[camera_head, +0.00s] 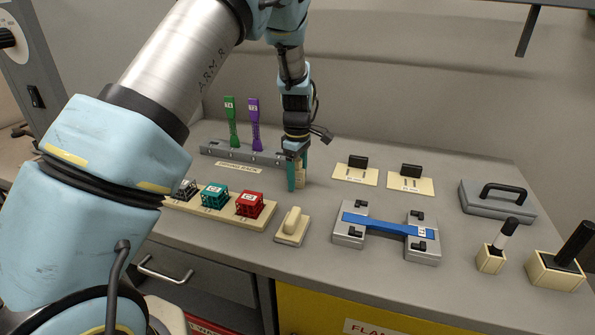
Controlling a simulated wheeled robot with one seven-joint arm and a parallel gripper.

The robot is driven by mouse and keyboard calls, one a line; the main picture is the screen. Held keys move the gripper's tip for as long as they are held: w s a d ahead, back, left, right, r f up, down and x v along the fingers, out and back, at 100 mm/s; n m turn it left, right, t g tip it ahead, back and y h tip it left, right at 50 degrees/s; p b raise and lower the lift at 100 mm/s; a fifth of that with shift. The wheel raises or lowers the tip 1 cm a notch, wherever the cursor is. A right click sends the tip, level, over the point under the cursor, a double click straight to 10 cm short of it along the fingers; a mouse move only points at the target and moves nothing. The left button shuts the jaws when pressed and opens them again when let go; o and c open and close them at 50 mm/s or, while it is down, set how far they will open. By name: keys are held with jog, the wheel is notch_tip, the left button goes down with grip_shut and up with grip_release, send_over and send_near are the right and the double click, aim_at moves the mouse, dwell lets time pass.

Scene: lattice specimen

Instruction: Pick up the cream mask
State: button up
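Two flat cream plates with black block handles lie side by side on the bench right of my gripper, one on the left (346,178) and one on the right (422,187). They look most like masks, but I cannot tell which one is meant. A cream block with a raised cream grip (291,238) sits nearer the front. My gripper (298,176) points down by the right end of the grey rack, left of the plates and apart from them.
The grey rack (215,150) holds upright green (232,122) and purple (254,125) bars. A cream tray (232,216) carries several small lattice cubes. A blue bar (385,226) spans two grey clamps. A grey handled case (497,204) and two cream holders stand right. Bench between plates and clamps is clear.

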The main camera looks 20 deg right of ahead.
grip_shut()
dwell(0.3)
dwell(0.3)
